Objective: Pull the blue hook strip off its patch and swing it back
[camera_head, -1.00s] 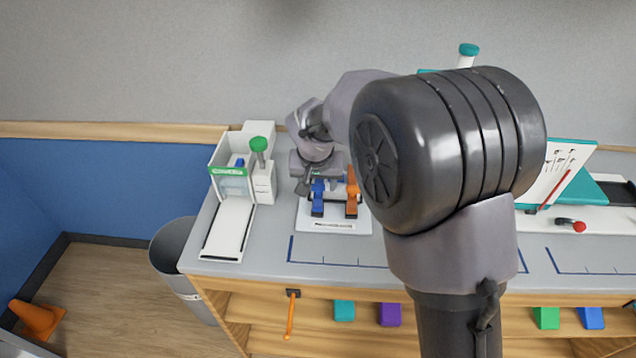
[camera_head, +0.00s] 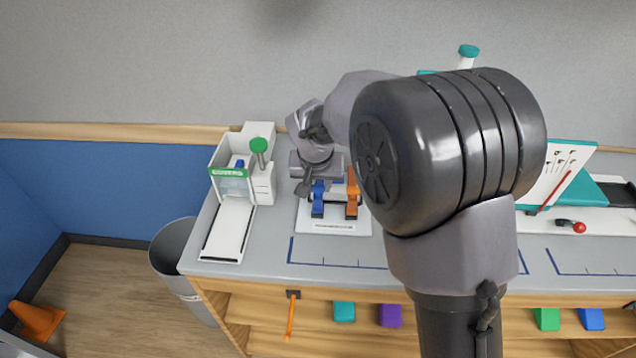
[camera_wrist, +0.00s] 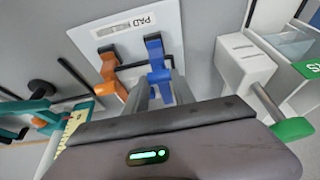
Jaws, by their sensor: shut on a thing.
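My gripper (camera_wrist: 163,92) is shut on the blue strip. In the head view the strip (camera_head: 318,198) is partly covered by my gripper (camera_head: 309,187). The white board (camera_head: 334,225) lies flat on the bench. Whether the strip still touches its patch is hard to tell.
An orange strip (camera_head: 352,198) stands close beside the blue one. A white dispenser with a green knob (camera_head: 259,146) and a chute (camera_head: 228,232) stands to the left. The bench in front of the board is clear.

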